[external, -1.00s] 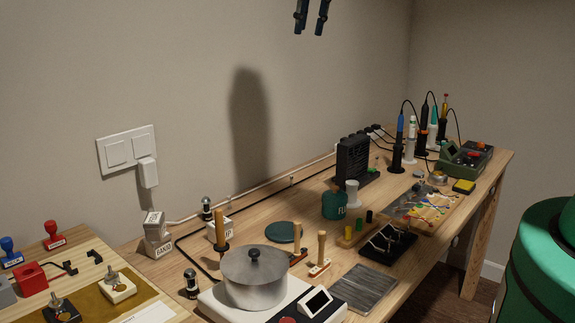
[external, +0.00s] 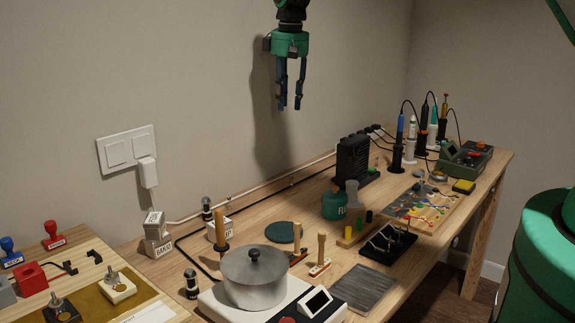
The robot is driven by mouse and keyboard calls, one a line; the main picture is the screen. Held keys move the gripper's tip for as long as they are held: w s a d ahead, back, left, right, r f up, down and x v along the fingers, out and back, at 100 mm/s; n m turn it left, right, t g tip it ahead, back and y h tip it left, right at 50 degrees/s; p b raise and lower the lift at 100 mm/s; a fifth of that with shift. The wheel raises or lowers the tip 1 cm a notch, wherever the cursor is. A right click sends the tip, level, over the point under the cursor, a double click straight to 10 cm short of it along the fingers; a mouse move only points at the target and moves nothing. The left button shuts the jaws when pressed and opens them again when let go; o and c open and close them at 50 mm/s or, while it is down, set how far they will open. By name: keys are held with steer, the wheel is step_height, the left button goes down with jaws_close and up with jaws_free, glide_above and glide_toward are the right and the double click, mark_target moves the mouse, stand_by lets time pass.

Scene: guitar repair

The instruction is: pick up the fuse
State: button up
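My gripper (external: 290,104) hangs high above the bench in front of the wall, fingers pointing down. Its two fingers are apart with nothing between them. I cannot make out for certain which object is the fuse.
A metal pot (external: 254,280) stands on a white hotplate at the front. The air around my gripper is free.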

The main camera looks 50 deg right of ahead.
glide_above(292, 177)
step_height(292, 177, down, 12)
steer(key=shift+w+d+r+g+p, duration=0.1)
steer(key=shift+w+d+g+p, duration=0.1)
steer(key=shift+w+g+p, duration=0.15)
steer(key=shift+f, duration=4.3)
steer(key=shift+s+f+b, duration=0.15)
steer(key=shift+f+b, duration=0.25)
steer(key=shift+f, duration=2.2)
jaws_close()
